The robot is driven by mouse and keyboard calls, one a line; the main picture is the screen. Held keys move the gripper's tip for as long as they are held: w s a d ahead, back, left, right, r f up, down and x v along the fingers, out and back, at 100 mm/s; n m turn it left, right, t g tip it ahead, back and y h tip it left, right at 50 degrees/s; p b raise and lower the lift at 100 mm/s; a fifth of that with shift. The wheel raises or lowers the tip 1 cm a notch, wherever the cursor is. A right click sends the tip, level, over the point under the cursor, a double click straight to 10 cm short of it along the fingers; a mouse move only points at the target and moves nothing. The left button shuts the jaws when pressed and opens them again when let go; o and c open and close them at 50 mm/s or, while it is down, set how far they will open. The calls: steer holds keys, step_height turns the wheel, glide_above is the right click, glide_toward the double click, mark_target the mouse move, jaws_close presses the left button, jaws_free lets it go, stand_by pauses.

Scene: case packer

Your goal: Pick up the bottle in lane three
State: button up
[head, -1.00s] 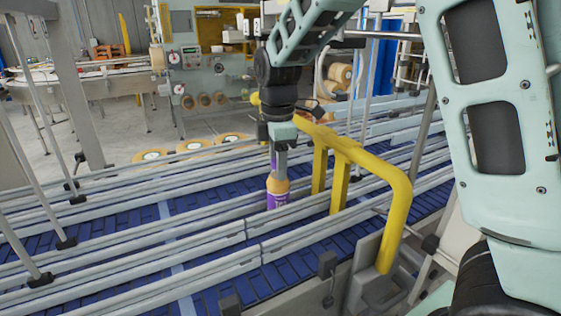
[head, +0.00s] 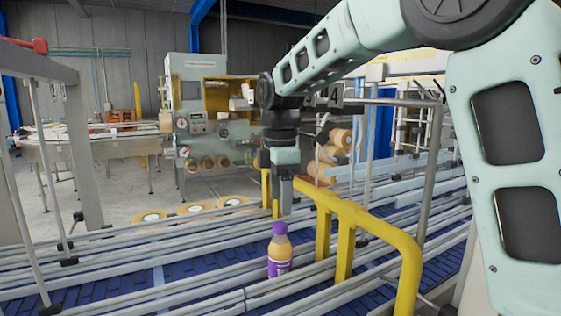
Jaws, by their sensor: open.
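One bottle (head: 279,252) with a purple cap, amber contents and a purple label stands upright in a lane between metal guide rails on the blue conveyor (head: 205,279). My gripper (head: 285,212) hangs from my arm just above the bottle's cap, pointing down. It is open and empty, with a small gap to the cap. The fingers are small in the picture and their spread is hard to see. The lane's number cannot be read.
A yellow tubular guard (head: 345,215) stands close to the right of the bottle and my gripper. Long guide rails run along both sides of the bottle. Tape rolls (head: 193,208) lie on the floor behind the conveyor, near a grey-green machine (head: 215,110).

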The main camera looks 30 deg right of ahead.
step_height(320, 180, up, 10)
steer(key=b, duration=0.1)
steer(key=shift+s+f, duration=0.1)
steer(key=shift+f, duration=0.05)
stand_by(0.5)
